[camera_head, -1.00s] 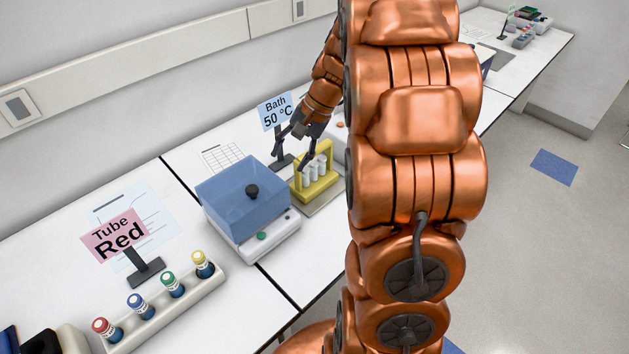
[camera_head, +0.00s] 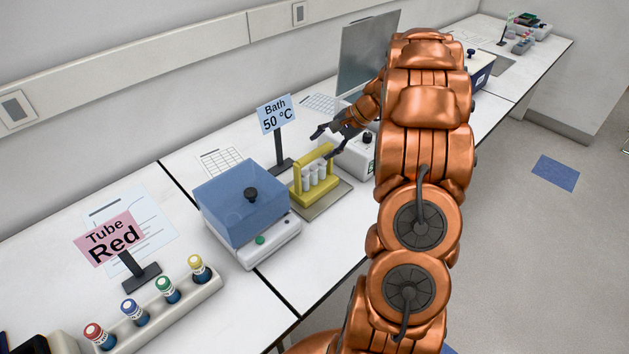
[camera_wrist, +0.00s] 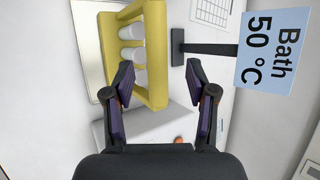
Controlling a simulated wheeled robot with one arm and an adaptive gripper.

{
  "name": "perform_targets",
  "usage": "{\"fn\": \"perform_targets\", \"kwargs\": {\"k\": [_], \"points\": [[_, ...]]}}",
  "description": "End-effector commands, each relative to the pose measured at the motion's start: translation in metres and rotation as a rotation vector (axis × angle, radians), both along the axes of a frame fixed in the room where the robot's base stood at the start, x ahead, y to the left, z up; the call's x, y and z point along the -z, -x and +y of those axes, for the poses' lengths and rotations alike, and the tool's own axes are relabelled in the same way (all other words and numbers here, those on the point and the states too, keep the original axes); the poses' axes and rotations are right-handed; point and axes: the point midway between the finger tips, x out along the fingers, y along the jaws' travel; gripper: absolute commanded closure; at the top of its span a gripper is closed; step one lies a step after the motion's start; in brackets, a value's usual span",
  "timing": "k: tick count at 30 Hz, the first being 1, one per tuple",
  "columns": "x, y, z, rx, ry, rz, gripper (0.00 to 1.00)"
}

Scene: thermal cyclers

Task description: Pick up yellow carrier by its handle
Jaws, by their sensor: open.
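The yellow carrier (camera_head: 315,180) stands upright on a grey plate on the bench and holds several white-capped tubes (camera_head: 313,178). Its handle is the bar across the top. My gripper (camera_head: 325,143) is open and empty, just behind and to the right of the carrier in the head view. In the wrist view the yellow carrier (camera_wrist: 150,55) is at the upper left, beyond the fingertips. The open fingers (camera_wrist: 158,82) show one near its yellow bar and one to the right of it. I cannot tell whether a finger touches it.
A blue-lidded bath (camera_head: 243,205) stands left of the carrier. The "Bath 50 °C" sign (camera_head: 276,116) stands close behind it and also shows in the wrist view (camera_wrist: 270,50). A white device (camera_head: 352,155) is to the right. A tube rack (camera_head: 150,325) is at lower left.

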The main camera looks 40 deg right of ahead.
Motion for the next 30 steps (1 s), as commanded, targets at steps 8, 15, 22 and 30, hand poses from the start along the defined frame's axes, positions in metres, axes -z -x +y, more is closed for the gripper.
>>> {"fn": "perform_targets", "kwargs": {"k": [8, 15, 22, 30], "points": [[0.023, -0.011, 0.014, -0.001, 0.000, 0.003, 0.43], [0.043, -0.021, 0.023, 0.001, 0.003, 0.001, 0.43], [0.045, -0.022, 0.024, 0.001, 0.004, -0.001, 0.43], [0.044, -0.022, 0.024, 0.001, 0.003, -0.001, 0.69]]}}
